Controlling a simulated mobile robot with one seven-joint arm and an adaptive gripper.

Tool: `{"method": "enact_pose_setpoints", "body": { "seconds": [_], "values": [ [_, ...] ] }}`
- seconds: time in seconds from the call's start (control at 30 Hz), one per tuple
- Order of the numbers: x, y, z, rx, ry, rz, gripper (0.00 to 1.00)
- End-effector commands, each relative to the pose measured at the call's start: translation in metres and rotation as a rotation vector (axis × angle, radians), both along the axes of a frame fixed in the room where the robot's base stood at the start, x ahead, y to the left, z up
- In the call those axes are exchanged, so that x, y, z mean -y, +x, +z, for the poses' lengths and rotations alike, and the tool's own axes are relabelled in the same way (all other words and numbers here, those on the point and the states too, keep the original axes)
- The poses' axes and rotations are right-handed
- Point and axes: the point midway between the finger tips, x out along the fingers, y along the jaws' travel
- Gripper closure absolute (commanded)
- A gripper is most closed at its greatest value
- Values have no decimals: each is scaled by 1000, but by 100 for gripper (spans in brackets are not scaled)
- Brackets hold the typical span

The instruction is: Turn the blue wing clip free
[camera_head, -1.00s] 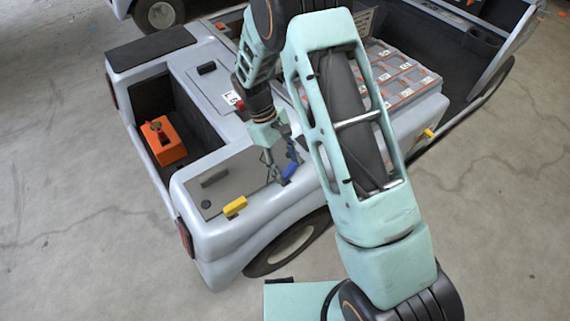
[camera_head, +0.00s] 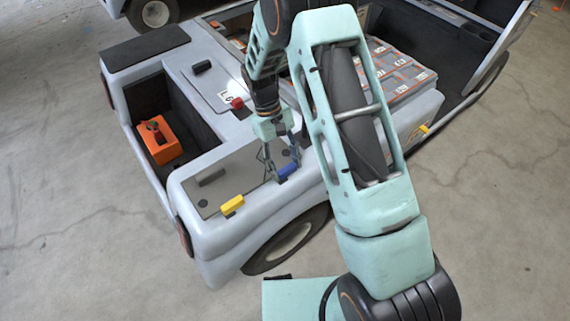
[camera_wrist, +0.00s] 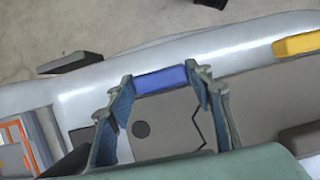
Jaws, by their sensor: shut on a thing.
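The blue wing clip (camera_head: 288,170) sits near the front edge of the grey panel on the cart's side. In the wrist view, the blue clip (camera_wrist: 161,79) spans the space between my two fingertips. My gripper (camera_head: 283,168) points down over it and is shut on it, with a finger at each end. In the head view the fingers partly hide the clip. I cannot tell whether its underside is still fastened. The grey panel (camera_head: 233,190) lies flat in the cart body.
A yellow clip (camera_head: 232,205) sits on the panel to the left, beside a dark handle (camera_head: 211,176). Another yellow clip (camera_head: 424,129) is on the cart's right side. An orange box (camera_head: 159,141) stands in the footwell. Concrete floor is open in front.

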Motion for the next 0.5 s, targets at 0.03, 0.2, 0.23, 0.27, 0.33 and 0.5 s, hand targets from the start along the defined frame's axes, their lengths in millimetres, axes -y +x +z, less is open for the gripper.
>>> {"method": "enact_pose_setpoints", "body": {
  "seconds": [0.03, 0.2, 0.23, 0.27, 0.33, 0.5],
  "values": [
    [0, 0, 0, 1, 0, -5, 77],
    [0, 0, 0, 1, 0, -4, 44],
    [0, 0, 0, 1, 0, -4, 40],
    [0, 0, 0, 1, 0, -3, 37],
    [0, 0, 0, 0, 0, -3, 35],
    [0, 0, 0, 0, -1, -2, 35]
  ]
}}
